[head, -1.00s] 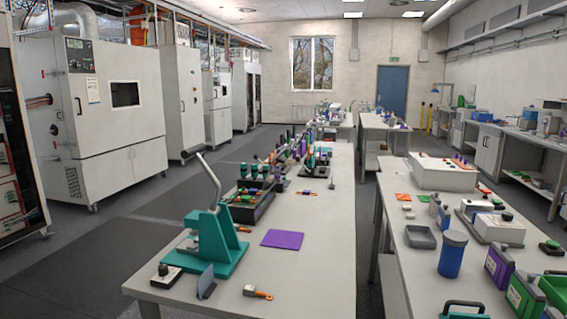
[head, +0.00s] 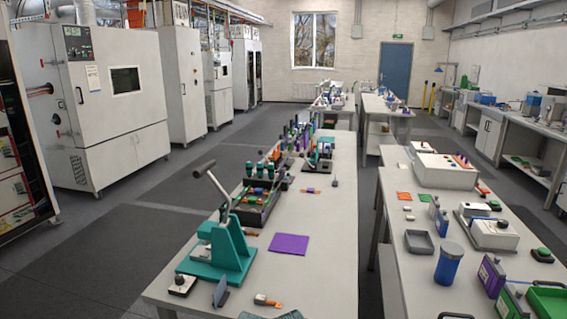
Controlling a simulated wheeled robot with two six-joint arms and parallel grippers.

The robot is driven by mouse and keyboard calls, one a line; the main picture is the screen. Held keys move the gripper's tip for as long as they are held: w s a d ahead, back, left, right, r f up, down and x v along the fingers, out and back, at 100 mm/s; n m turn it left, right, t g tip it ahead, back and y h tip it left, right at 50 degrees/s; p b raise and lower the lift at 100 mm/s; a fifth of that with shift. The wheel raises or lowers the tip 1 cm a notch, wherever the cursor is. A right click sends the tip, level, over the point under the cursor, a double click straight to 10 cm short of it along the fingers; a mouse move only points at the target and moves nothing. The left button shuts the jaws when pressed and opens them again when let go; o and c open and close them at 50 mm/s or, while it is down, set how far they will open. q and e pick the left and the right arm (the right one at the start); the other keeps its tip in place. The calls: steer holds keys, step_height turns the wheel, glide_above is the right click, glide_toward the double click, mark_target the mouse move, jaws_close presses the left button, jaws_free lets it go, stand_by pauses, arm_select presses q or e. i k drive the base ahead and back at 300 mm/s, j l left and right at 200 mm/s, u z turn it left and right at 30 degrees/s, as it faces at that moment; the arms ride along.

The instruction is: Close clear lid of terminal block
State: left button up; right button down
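No clear lid or terminal block can be made out for certain in the head view. Several small devices stand along the centre bench (head: 325,262), too small to identify. A small white and orange item (head: 267,300) lies near the bench's front edge, and another small orange and purple piece (head: 311,190) lies farther back. Neither of my grippers is in view.
A teal lever press (head: 222,252) stands at the bench's front left, beside a purple mat (head: 289,243). A dark rack (head: 258,208) sits behind it. The right bench holds a blue cup (head: 448,264) and a grey tray (head: 419,242). Floor at left is clear.

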mark_target(288, 164)
steer(key=i+j+u, duration=0.2)
steer(key=j+u, duration=0.2)
steer(key=i+j+u, duration=0.3)
steer(key=j+u, duration=0.15)
steer(key=i+j+u, duration=0.65)
steer(key=u, duration=0.2)
steer(key=i+j+u, duration=0.1)
steer(key=i+u, duration=0.3)
steer(key=i+j, duration=0.1)
steer(key=i, duration=0.6)
steer(key=i+z, duration=0.5)
steer(key=z, duration=0.2)
steer(key=i+z, duration=0.35)
steer(key=i+l+z, duration=0.15)
steer(key=z, duration=0.25)
steer(key=i+l+z, duration=0.1)
steer(key=z, duration=0.3)
steer(key=i+z, duration=0.25)
steer(key=z, duration=0.15)
steer(key=i+z, duration=0.15)
steer(key=z, duration=0.25)
steer(key=i+j+z, duration=0.1)
steer(key=z, duration=0.3)
steer(key=i+j, duration=0.05)
steer(key=i, duration=0.05)
